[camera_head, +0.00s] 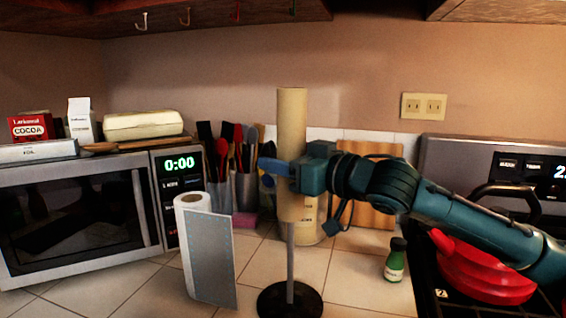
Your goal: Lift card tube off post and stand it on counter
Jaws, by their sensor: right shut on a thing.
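The card tube (291,116) is a tall tan cylinder, held upright in the head view. My right gripper (285,176) comes in from the right and is shut on the tube around its middle. The post (290,262) is a thin grey rod on a round black base (290,302) that stands on the tiled counter (344,283). The tube's lower end is well above the base, and bare rod shows below it. Whether the rod's top is still inside the tube is hidden. My left gripper is not in view.
A paper roll (208,252) with a loose sheet stands left of the post. A green bottle (396,260) stands to the right, by the stove with a red pan (480,275). A microwave (75,215) fills the left. Utensil holders (245,190) stand behind.

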